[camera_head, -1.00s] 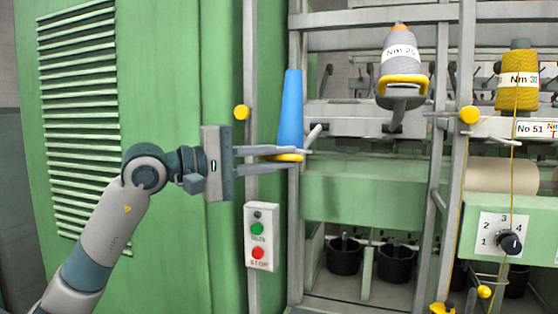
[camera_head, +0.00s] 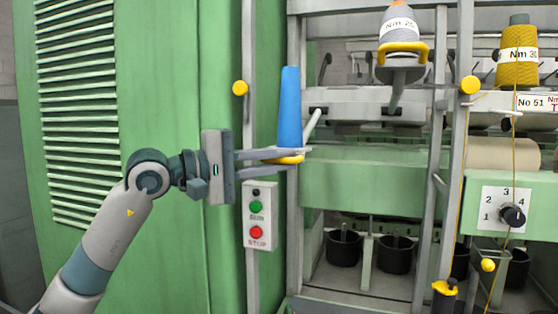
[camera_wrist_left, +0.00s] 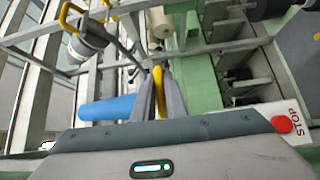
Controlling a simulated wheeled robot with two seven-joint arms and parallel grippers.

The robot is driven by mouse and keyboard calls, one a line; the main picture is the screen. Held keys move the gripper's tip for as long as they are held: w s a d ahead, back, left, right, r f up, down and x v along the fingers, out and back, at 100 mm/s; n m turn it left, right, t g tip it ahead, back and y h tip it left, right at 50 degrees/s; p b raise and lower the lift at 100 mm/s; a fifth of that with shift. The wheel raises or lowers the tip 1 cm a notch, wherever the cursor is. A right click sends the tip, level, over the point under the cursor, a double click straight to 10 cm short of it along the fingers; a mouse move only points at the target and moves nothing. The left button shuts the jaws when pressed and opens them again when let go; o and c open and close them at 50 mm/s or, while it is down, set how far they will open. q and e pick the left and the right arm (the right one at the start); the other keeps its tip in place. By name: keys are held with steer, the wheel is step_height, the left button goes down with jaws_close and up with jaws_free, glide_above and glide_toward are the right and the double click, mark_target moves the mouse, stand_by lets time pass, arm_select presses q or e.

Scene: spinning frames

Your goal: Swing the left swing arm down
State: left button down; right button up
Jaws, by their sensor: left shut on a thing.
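The left swing arm is a grey bar (camera_head: 312,127) sloping down from the rail to a yellow handle (camera_head: 286,160). A blue cone (camera_head: 290,108) stands upright above the handle. My left gripper (camera_head: 302,158) comes in from the left, shut on the yellow handle. In the left wrist view, the handle (camera_wrist_left: 158,92) lies between the fingers (camera_wrist_left: 161,97), and the blue cone (camera_wrist_left: 107,108) is beside them. The fingers hide part of the handle. My right gripper is not in view.
A second swing arm with a grey cone (camera_head: 398,27) and yellow handle stands to the right, higher up. A start-stop box (camera_head: 259,215) is on the post below my gripper. A green cabinet (camera_head: 165,150) stands behind my arm. A dial (camera_head: 513,215) is at the right.

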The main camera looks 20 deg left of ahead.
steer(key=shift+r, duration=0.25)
arm_select(q)
steer(key=c, duration=1.8)
jaws_free()
steer(key=shift+w+f, duration=0.1)
steer(key=shift+a, duration=0.1)
